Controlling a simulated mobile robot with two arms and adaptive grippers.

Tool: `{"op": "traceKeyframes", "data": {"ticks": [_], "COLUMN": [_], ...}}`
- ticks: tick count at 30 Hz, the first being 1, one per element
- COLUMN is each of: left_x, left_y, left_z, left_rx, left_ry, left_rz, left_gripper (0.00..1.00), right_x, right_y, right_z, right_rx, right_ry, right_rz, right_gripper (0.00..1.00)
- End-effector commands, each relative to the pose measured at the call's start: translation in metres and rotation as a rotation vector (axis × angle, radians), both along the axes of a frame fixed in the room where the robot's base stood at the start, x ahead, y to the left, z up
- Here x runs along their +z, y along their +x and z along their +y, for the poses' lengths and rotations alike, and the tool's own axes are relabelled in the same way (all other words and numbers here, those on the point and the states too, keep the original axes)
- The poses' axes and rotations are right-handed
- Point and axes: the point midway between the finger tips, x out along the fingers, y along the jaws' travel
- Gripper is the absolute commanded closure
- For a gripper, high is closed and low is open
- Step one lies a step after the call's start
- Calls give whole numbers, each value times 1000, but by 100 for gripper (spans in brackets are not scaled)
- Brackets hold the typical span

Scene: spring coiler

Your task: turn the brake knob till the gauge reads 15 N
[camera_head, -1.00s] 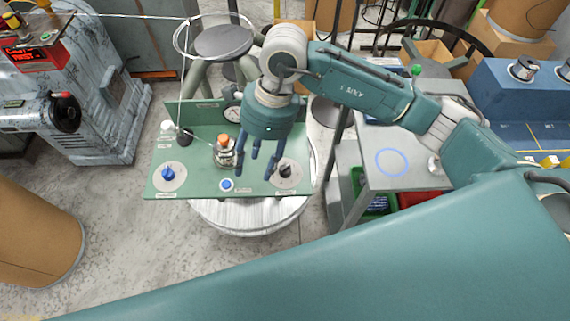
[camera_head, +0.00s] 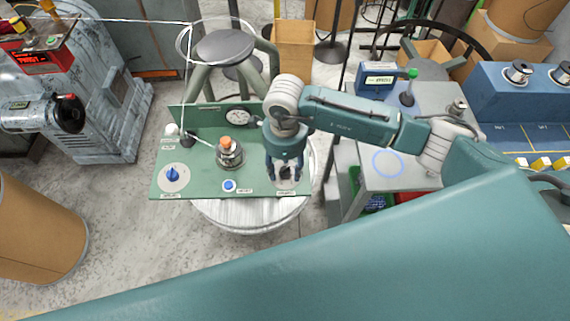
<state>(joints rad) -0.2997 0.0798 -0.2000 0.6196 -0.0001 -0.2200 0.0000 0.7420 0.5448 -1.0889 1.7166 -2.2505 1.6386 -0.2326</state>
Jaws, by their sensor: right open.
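The green panel (camera_head: 200,190) carries a blue pointer knob (camera_head: 172,174) on a pale round dial at the left and a dark knob (camera_head: 286,173) on a similar dial at the right. The labels are too small to read, so I cannot tell which is the brake knob. A round white gauge (camera_head: 238,117) sits on the panel's upright back; its reading is too small to make out. My right gripper (camera_head: 284,179) is open, pointing down, with its fingers around the dark knob; contact is unclear. My left gripper is not in view.
A blue button (camera_head: 229,186) sits between the dials. An orange-topped metal piece (camera_head: 229,154) stands behind it, left of my right gripper. A grey side table (camera_head: 378,180) stands to the right, and a stool (camera_head: 225,45) stands behind the panel.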

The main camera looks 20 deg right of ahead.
Motion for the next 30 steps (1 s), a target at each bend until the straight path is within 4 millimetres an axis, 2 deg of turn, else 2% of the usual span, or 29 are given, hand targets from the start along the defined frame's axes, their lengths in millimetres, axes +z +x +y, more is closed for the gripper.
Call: {"op": "traceKeyframes", "data": {"ticks": [8, 11, 15, 23, 30], "left_x": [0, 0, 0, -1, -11], "left_y": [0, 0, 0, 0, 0], "left_z": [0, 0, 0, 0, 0], "left_rx": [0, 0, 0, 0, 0], "left_ry": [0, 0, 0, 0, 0], "left_rz": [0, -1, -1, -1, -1], "left_gripper": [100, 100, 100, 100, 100], "right_x": [-2, -2, -2, -2, -4], "right_y": [0, 0, 0, 0, 1], "right_z": [0, 0, 0, 0, 0], "right_rx": [0, 0, -1, -14, -110], "right_ry": [1, 1, 1, 1, 0], "right_rz": [-1, -1, -1, -1, -2], "right_gripper": [55, 71, 99, 100, 100]}}
